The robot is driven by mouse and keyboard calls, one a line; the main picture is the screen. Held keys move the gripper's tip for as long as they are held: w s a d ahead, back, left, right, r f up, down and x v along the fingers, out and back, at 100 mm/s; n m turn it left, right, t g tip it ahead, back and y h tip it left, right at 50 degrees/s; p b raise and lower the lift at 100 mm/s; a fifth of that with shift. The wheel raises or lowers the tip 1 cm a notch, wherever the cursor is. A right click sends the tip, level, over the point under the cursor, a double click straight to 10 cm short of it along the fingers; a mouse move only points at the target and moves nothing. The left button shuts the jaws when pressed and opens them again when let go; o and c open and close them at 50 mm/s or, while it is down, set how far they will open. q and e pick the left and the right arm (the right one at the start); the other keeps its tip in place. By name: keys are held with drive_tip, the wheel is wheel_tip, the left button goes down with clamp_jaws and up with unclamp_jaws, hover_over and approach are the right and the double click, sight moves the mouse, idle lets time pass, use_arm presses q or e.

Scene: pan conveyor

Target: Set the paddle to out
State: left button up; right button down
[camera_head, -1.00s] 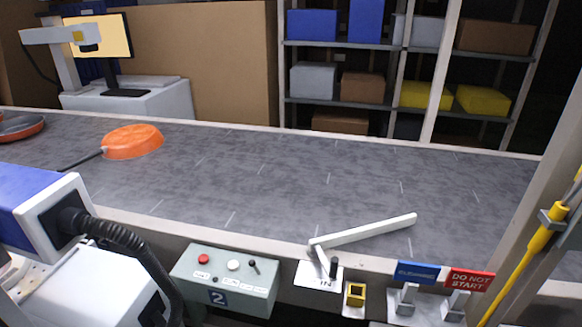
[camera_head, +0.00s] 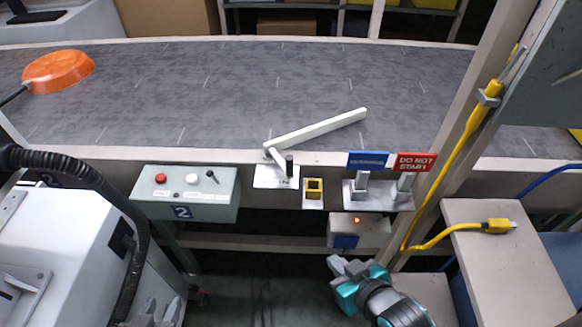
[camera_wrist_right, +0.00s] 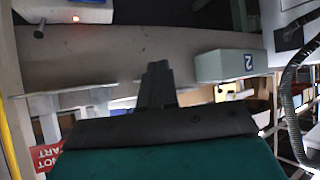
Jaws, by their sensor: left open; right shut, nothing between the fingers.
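The white paddle (camera_head: 320,127) lies angled over the near side of the grey conveyor (camera_head: 220,90), its free end pointing right and away. Its short handle with a black knob (camera_head: 289,165) sits at the pivot, over a white label plate (camera_head: 272,178) whose text I cannot read. My right gripper (camera_head: 338,265) is shut and empty, low in front of the conveyor, below and apart from the handle. Its closed fingers (camera_wrist_right: 157,80) also show in the right wrist view. My left gripper (camera_head: 158,314) is open at the bottom edge, partly cut off.
A control box (camera_head: 185,193) marked 2 is left of the handle; a yellow socket (camera_head: 313,187) is right of it. Blue (camera_head: 368,160) and red (camera_head: 416,162) signs stand further right. A post with a yellow cable (camera_head: 455,165) rises there. An orange pan (camera_head: 58,71) lies on the belt.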

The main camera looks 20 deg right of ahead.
drive_tip(key=c, duration=1.8)
unclamp_jaws()
drive_tip(key=shift+o, duration=0.6)
drive_tip(key=shift+w, duration=0.1)
drive_tip(key=o, duration=0.6)
drive_tip(key=w+r+n+t+y+b, duration=0.1)
drive_tip(key=w+r+b, duration=0.1)
drive_tip(key=w, duration=0.1)
drive_tip(key=w+r+t+y+b, duration=0.2)
drive_tip(key=w+r, duration=0.1)
drive_tip(key=shift+a+r+n+y, duration=0.15)
drive_tip(key=shift+r+n+y, duration=0.15)
drive_tip(key=shift+r+n, duration=0.1)
drive_tip(key=t+y+b, duration=0.2)
drive_tip(key=t, duration=0.1)
approach(292, 164)
drive_tip(key=x, duration=1.1)
